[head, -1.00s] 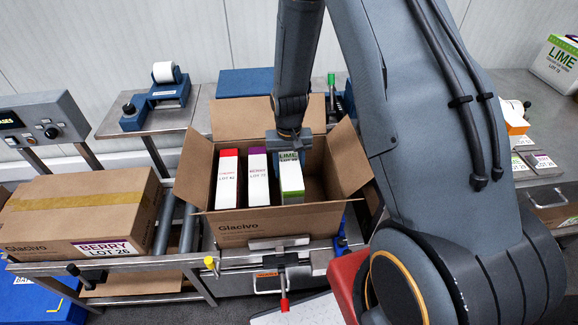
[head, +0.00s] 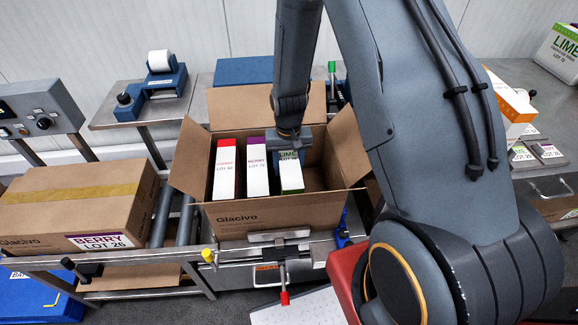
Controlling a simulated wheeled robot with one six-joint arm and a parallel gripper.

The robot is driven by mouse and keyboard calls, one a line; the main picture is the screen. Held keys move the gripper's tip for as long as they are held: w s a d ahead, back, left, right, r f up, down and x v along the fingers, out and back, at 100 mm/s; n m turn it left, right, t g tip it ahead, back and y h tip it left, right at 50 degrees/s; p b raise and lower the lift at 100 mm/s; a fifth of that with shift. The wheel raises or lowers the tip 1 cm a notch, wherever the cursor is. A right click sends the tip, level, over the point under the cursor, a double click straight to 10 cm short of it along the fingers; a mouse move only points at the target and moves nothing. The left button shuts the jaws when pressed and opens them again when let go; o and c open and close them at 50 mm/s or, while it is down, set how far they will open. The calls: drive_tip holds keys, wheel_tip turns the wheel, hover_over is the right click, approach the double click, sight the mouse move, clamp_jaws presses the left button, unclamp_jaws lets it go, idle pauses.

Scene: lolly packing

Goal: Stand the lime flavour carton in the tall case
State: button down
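The lime carton (head: 291,180), white with a green band and LIME on its top, stands upright inside the open tall case (head: 265,221) marked Glacivo. It is the rightmost of three cartons there. My gripper (head: 289,143) is at its top end, with fingers around the upper part, and appears shut on it. The case's front wall hides the carton's base, so I cannot tell if it touches the floor. A red-topped carton (head: 226,172) and a purple-topped berry carton (head: 257,172) stand to its left.
Free room shows in the case right of the lime carton. The case's flaps are spread open. A closed berry case (head: 75,205) stands left on the rollers. A large lime box (head: 558,52) and a white-and-orange carton (head: 513,105) are on the right table. A tape dispenser (head: 157,85) stands behind.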

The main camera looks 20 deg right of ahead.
sight(288, 157)
drive_tip(key=shift+f+b, duration=0.5)
drive_tip(key=shift+f, duration=0.5)
idle(0.8)
drive_tip(key=c, duration=0.8)
unclamp_jaws()
drive_tip(key=shift+o, duration=0.2)
wheel_tip(288, 157, up, 6)
drive_tip(key=shift+w+r+b, duration=0.1)
drive_tip(key=shift+b, duration=0.5)
drive_tip(key=shift+r, duration=0.8)
drive_tip(key=shift+r, duration=0.1)
